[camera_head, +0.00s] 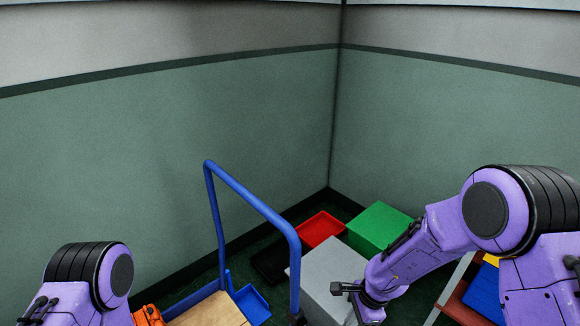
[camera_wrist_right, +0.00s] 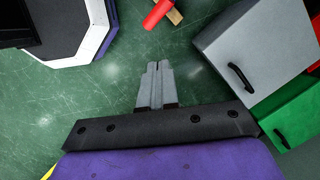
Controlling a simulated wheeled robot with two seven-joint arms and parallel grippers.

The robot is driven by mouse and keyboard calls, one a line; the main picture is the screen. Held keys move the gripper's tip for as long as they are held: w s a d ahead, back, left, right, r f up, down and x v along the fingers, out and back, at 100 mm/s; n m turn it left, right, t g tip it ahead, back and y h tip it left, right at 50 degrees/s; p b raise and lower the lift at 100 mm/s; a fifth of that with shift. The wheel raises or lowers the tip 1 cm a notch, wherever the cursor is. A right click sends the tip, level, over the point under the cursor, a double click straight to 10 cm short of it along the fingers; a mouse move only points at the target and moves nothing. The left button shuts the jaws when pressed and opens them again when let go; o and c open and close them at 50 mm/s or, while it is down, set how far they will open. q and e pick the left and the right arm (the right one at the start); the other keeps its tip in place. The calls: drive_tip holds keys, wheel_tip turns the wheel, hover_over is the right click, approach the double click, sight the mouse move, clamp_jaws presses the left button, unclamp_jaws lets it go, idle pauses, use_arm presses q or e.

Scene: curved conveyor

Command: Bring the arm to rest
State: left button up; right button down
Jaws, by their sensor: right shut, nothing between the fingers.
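My right arm (camera_head: 425,248) is purple and comes in from the right in the head view, bent down toward the front. Its gripper (camera_head: 350,290) hangs in front of the grey box. In the right wrist view the right gripper (camera_wrist_right: 155,88) has its two grey fingers together, with nothing between them, above the green floor. My left arm (camera_head: 90,285) shows only its purple upper part at the lower left of the head view. The left gripper is out of view.
A grey box (camera_head: 330,265), a green box (camera_head: 380,225) and a red bin (camera_head: 318,228) stand near the corner. A blue-handled cart (camera_head: 245,192) is left of them. In the wrist view, a red object (camera_wrist_right: 158,14) and a grey box (camera_wrist_right: 245,50) lie beyond the fingers.

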drive_tip(key=s+d+f+n+t+h, duration=0.45)
drive_tip(key=d+n, duration=0.25)
drive_tip(key=d, duration=0.2)
drive_tip(key=s+d+f+n+h, duration=0.1)
drive_tip(key=s+f, duration=0.1)
drive_tip(key=s, duration=0.8)
drive_tip(key=s+d+f+n+g, duration=0.1)
drive_tip(key=s+f+n, duration=0.1)
drive_tip(key=s, duration=0.8)
drive_tip(key=shift+d+f+h, duration=0.35)
drive_tip(key=shift+d+f, duration=0.05)
drive_tip(key=shift+f, duration=0.3)
drive_tip(key=shift+g, duration=0.25)
